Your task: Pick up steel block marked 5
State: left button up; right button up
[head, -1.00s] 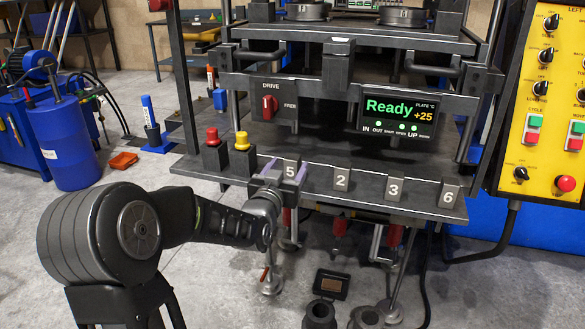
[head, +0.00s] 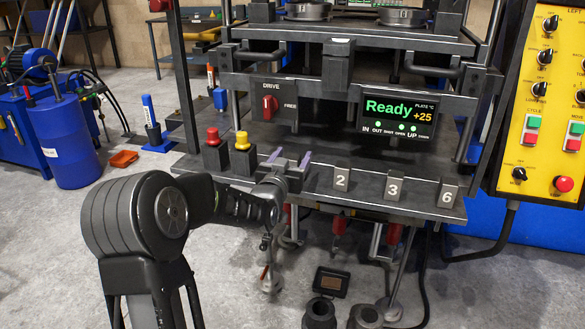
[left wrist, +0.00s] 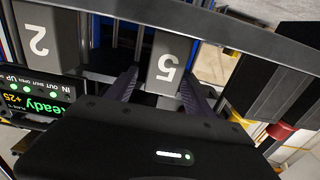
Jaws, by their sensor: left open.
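The steel block marked 5 (left wrist: 168,58) shows upside down in the left wrist view, standing between the two fingers of my left gripper (left wrist: 160,88). The fingers are open, one on each side of the block; whether either touches it I cannot tell. In the head view my left gripper (head: 287,162) is at the front edge of the press table, left of the block marked 2 (head: 342,178). There the gripper hides the 5 face. My right gripper is not in view.
Blocks marked 3 (head: 392,188) and 6 (head: 446,192) stand farther right along the table's front edge. A red button (head: 213,140) and a yellow button (head: 242,143) on dark boxes stand just left of the gripper. The display (head: 398,112) reads Ready.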

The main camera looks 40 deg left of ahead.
pick_arm(q)
jog(key=shift+c, duration=0.4)
grip_shut()
dwell(0.4)
dwell(0.6)
jog(key=shift+r, duration=0.2)
